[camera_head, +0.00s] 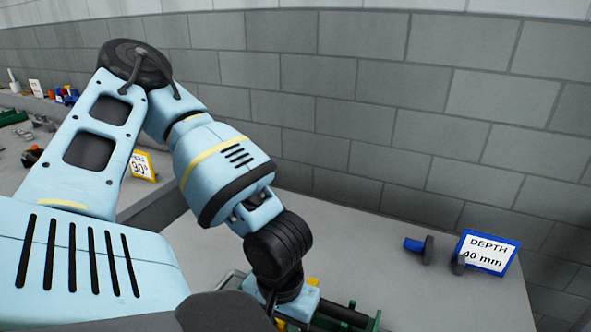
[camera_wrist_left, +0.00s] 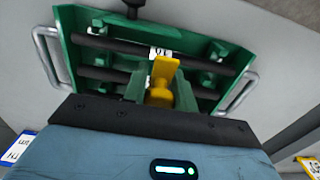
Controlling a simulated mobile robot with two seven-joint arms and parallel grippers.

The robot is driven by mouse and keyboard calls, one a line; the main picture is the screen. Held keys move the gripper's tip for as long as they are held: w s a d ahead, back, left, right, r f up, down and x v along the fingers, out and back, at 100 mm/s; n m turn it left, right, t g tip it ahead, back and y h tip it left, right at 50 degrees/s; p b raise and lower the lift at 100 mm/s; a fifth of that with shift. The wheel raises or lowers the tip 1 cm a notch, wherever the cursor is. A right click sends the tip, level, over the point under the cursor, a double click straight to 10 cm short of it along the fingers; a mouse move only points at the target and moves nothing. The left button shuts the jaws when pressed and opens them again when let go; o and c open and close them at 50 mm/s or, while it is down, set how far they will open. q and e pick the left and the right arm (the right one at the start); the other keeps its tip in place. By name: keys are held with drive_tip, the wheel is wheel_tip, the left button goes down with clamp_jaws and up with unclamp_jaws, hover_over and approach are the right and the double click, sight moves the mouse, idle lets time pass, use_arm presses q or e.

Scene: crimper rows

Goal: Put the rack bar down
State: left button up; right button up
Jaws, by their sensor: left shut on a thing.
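My left gripper (camera_head: 292,306) is low at the bottom middle of the head view, over a green frame (camera_head: 358,318) with dark bars, mostly cut off by the picture edge. In the left wrist view the green frame (camera_wrist_left: 82,50) fills the space in front of the gripper, with metal loop handles at both ends and dark bars across it. A yellow piece (camera_wrist_left: 160,84) with a small white label stands at its middle, straight ahead of the gripper. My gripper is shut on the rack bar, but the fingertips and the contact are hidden. My right gripper is not in view.
A blue-framed sign reading "DEPTH 40 mm" (camera_head: 487,254) stands at the right, with a blue and dark piece (camera_head: 418,246) beside it. A yellow-framed sign (camera_head: 143,166) and small items are at the left. The grey table (camera_head: 380,270) between is clear. A block wall (camera_head: 400,100) stands behind.

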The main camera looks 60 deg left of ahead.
use_arm(q)
drive_tip(key=shift+s+d+f, duration=0.15)
drive_tip(key=shift+s+f, duration=0.2)
drive_tip(key=shift+f, duration=0.4)
drive_tip(key=shift+s+d+f, duration=0.15)
drive_tip(key=shift+s+f, duration=0.1)
drive_tip(key=shift+f, duration=0.3)
drive_tip(key=shift+s+d+f, duration=0.15)
drive_tip(key=shift+s+f, duration=0.1)
drive_tip(key=shift+f, duration=0.25)
drive_tip(key=shift+s+f, duration=0.1)
drive_tip(key=o, duration=0.8)
drive_tip(key=shift+c, duration=0.2)
drive_tip(key=shift+o, duration=0.2)
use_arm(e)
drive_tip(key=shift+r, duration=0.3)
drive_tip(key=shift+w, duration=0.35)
use_arm(q)
wheel_tip(320, 180, up, 7)
drive_tip(key=p, duration=0.4)
drive_tip(key=shift+r+p, duration=0.4)
drive_tip(key=shift+r, duration=0.1)
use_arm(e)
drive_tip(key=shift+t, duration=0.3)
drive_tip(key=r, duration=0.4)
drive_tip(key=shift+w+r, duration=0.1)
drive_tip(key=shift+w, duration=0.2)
